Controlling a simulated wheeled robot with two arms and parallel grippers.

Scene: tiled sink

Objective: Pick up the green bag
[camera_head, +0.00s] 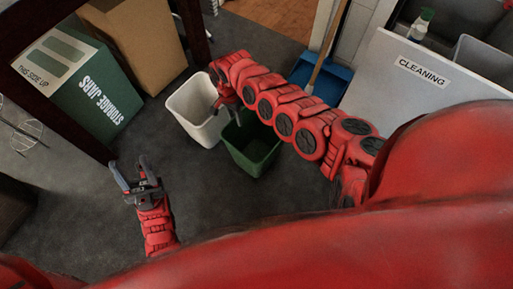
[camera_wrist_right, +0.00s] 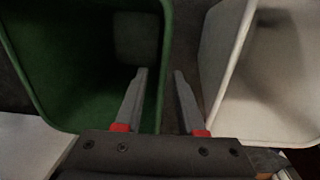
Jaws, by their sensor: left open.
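I see no clear green bag; a green open-topped bin (camera_head: 252,150) stands on the floor, and it shows at the left of the right wrist view (camera_wrist_right: 80,100). A dull greenish patch shows at its bottom, too dark to identify. My left gripper (camera_head: 130,164) is open and empty above the floor, left of the bins.
A white bin (camera_head: 190,104) stands left of the green one. A blue dustpan (camera_head: 328,78) with a wooden handle and a white "CLEANING" panel (camera_head: 415,85) are to the right. A green storage box (camera_head: 85,92) and a cardboard box (camera_head: 145,38) stand at left. Dark floor is clear between.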

